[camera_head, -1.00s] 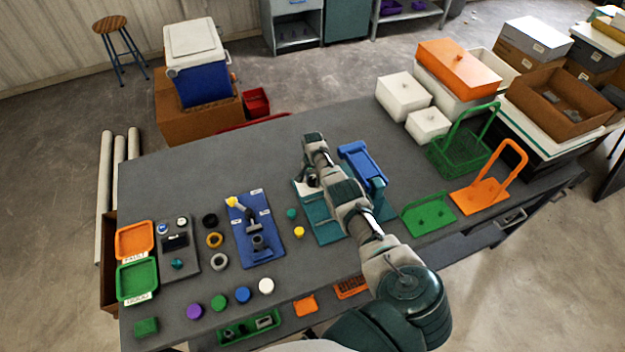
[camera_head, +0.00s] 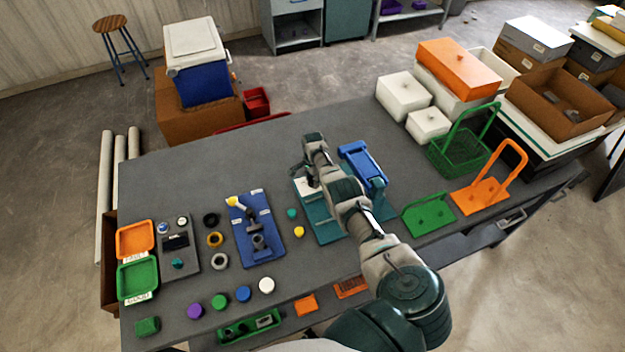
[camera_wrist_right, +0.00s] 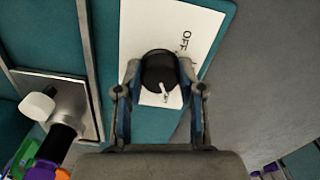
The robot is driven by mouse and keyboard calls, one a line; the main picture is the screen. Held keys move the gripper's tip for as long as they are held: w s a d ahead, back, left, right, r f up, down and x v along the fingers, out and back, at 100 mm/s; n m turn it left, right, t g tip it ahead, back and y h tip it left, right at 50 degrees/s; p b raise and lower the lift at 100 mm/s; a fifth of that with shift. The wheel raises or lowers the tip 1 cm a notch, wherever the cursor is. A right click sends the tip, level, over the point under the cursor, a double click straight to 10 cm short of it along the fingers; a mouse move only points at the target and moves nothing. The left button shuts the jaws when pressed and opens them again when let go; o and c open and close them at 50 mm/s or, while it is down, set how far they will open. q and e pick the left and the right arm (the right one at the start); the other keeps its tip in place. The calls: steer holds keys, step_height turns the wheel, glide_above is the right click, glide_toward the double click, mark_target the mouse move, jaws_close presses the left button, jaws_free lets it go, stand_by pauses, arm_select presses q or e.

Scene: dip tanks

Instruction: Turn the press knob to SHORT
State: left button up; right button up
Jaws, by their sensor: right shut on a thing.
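The press (camera_head: 318,222) is a teal base with a blue upper part, near the middle of the table. Its dark round knob (camera_wrist_right: 160,69) sits on a white label plate (camera_wrist_right: 135,30) in the right wrist view. My right gripper (camera_wrist_right: 160,75) is shut on the knob, one finger on each side. A white mark on the knob points toward the lower edge of that view. "OFF" reads on the plate beside the knob; other lettering is partly hidden. In the head view my right gripper (camera_head: 308,178) covers the knob. My left gripper is not in view.
A blue fixture board (camera_head: 268,240) with a yellow-tipped lever stands left of the press. A green tray (camera_head: 430,214) and an orange tray (camera_head: 480,195) lie to its right. White boxes (camera_head: 402,95) stand behind. The table's back left is clear.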

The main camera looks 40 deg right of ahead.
steer(key=shift+w+d+r, duration=0.2)
steer(key=shift+w+r, duration=0.1)
steer(key=shift+r, duration=0.05)
steer(key=o, duration=1.1)
steer(key=shift+o, duration=0.2)
steer(key=shift+f, duration=0.25)
steer(key=shift+s+f, duration=0.1)
step_height(320, 180, up, 12)
steer(key=shift+d+f, duration=0.1)
